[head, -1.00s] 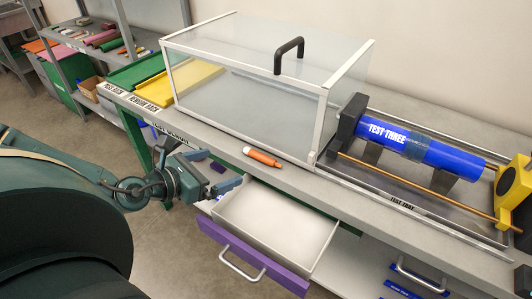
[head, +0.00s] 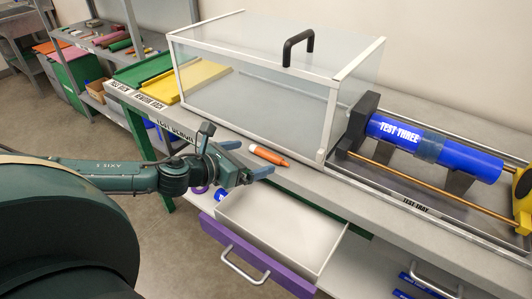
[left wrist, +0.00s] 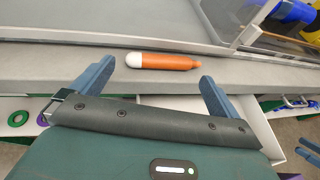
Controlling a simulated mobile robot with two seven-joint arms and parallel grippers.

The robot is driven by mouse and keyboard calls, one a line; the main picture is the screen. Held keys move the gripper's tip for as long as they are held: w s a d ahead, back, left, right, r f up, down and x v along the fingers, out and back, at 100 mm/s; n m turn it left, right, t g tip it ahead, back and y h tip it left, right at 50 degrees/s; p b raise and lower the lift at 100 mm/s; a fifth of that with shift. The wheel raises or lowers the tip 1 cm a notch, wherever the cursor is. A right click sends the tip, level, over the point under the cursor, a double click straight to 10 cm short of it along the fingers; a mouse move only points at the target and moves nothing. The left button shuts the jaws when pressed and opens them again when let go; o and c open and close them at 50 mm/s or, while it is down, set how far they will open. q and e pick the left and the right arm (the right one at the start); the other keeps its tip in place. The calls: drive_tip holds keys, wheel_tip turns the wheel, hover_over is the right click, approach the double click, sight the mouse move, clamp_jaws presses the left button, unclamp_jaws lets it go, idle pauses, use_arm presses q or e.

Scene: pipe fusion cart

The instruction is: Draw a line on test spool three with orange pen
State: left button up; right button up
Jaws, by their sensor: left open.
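The orange pen (head: 268,155) with a white end lies on the grey bench top, in front of the clear case. It also shows in the left wrist view (left wrist: 165,62), lying crosswise just beyond my fingertips. My left gripper (head: 255,160) is open and empty at the bench's front edge, its two blue fingers (left wrist: 150,80) spread around the pen's length, not touching it as far as I can tell. Test spool three (head: 430,147), a blue cylinder marked "TEST THREE" with a darker band, lies horizontally in the test tray fixture at right.
An open, empty drawer with a purple front (head: 243,257) juts out below my left gripper. The clear case (head: 270,85) with a black handle stands behind the pen. Green and yellow trays (head: 188,88) lie at left. A yellow clamp (head: 524,205) stands at far right.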

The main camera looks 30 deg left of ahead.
sight(261, 154)
use_arm(q)
drive_tip(key=shift+x, duration=1.1)
drive_tip(key=shift+w+d+f+p, duration=0.2)
drive_tip(key=shift+w+p, duration=0.15)
drive_tip(key=shift+w, duration=0.25)
drive_tip(key=c, duration=0.6)
drive_tip(key=shift+c, duration=0.2)
drive_tip(key=shift+r, duration=0.1)
